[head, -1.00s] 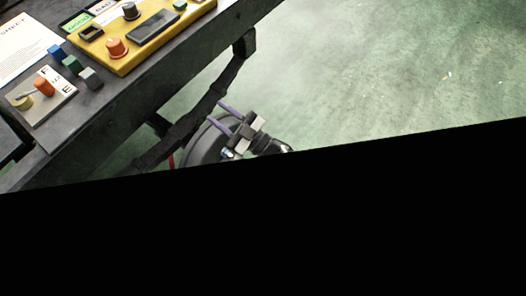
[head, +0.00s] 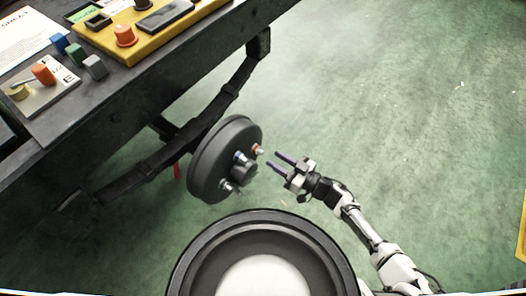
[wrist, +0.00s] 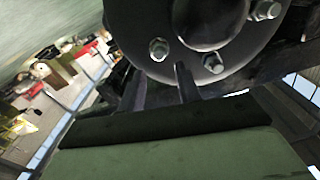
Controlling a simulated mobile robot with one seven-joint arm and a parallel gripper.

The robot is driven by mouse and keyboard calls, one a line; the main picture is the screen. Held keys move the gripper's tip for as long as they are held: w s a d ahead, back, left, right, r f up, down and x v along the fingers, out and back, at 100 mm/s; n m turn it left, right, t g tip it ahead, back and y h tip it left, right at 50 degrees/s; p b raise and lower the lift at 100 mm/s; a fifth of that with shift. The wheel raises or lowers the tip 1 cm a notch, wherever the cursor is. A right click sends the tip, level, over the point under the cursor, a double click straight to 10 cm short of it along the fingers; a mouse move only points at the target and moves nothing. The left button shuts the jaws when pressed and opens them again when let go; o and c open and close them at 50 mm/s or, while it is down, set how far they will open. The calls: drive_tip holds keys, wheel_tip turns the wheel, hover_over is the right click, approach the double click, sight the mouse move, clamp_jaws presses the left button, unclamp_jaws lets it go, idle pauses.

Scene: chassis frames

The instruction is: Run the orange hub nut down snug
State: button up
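The dark round wheel hub (head: 208,160) is mounted under the bench edge in the head view. The orange hub nut (head: 257,149) sits at its upper right, on the face side. A blue nut (head: 240,158) and another fastener (head: 228,187) are on the same face. My gripper (head: 274,160) is right of the hub, its two purple fingers apart and empty, pointing toward the face close to the orange nut, with a small gap visible. In the wrist view the hub (wrist: 150,15) fills the top, with several metal studs or nuts; I cannot pick out orange there.
The dark bench (head: 110,110) carries a yellow control box (head: 125,52), a grey plate with knobs (head: 45,92) and small coloured blocks (head: 75,54). A black beam (head: 150,170) runs behind the hub. Green floor to the right is clear, with a yellow patch at the right edge.

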drive_tip(key=x, duration=0.6)
drive_tip(key=shift+c, duration=0.3)
drive_tip(key=c, duration=0.6)
drive_tip(key=shift+c, duration=0.2)
drive_tip(key=shift+a+r+m, duration=0.1)
drive_tip(key=shift+m, duration=0.2)
